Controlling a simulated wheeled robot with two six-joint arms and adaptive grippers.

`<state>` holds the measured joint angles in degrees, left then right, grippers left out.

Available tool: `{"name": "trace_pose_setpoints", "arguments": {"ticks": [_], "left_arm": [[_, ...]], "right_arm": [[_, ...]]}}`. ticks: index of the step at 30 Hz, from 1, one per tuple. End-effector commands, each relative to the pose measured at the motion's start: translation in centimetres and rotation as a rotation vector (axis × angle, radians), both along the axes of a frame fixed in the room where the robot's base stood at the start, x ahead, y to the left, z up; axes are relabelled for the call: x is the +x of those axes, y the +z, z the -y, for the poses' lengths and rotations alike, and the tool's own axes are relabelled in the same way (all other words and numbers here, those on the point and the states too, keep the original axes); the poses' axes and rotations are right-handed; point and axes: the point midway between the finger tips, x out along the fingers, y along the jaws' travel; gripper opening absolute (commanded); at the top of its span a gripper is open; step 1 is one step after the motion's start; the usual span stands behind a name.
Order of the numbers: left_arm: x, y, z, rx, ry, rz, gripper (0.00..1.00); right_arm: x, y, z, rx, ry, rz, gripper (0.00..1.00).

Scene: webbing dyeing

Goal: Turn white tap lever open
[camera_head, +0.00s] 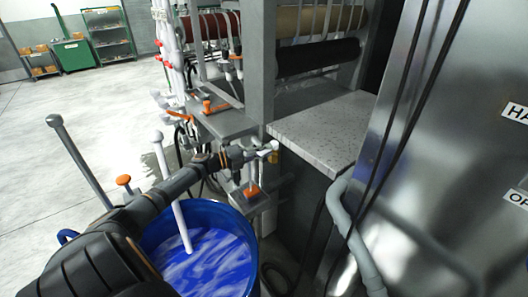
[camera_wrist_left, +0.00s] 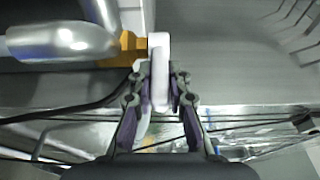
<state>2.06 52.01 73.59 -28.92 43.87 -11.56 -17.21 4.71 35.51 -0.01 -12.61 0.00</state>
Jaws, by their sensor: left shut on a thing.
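The white tap lever (camera_wrist_left: 158,52) stands between the fingertips of my left gripper (camera_wrist_left: 160,88) in the left wrist view. The fingers are shut on it, one on each side. A brass-orange tap body (camera_wrist_left: 125,48) and a shiny metal pipe (camera_wrist_left: 62,40) sit just left of the lever. In the head view my left gripper (camera_head: 262,150) reaches in from the left, beside the front corner of the speckled worktop. The lever is small there and partly hidden by the fingers. My right gripper is in neither view.
A blue drum (camera_head: 253,262) of blue liquid stands below my left arm, with a white rod (camera_head: 180,215) leaning in it. An orange-handled valve (camera_head: 252,191) is below the gripper. The speckled worktop (camera_head: 325,125) is bare. A steel cabinet (camera_head: 455,150) stands at right.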

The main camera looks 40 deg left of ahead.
Motion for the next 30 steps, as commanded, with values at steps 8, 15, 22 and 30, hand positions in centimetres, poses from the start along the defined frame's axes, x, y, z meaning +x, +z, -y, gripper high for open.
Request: {"name": "trace_pose_setpoints", "arguments": {"ticks": [8, 15, 22, 30], "left_arm": [[0.0, 0.0, 0.0, 0.0, 0.001, 0.0, 0.26], [-0.1, -0.1, -0.1, 0.001, 0.0, -0.001, 0.26], [-2.9, -0.3, -1.7, 0.006, -0.001, -0.008, 0.26], [-5.9, -0.2, -3.4, 0.003, -0.002, -0.005, 0.26]], "right_arm": [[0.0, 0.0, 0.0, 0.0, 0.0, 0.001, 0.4], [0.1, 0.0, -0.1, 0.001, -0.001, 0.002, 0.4], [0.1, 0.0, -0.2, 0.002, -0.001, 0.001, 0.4], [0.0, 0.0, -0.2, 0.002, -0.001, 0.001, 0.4]]}}
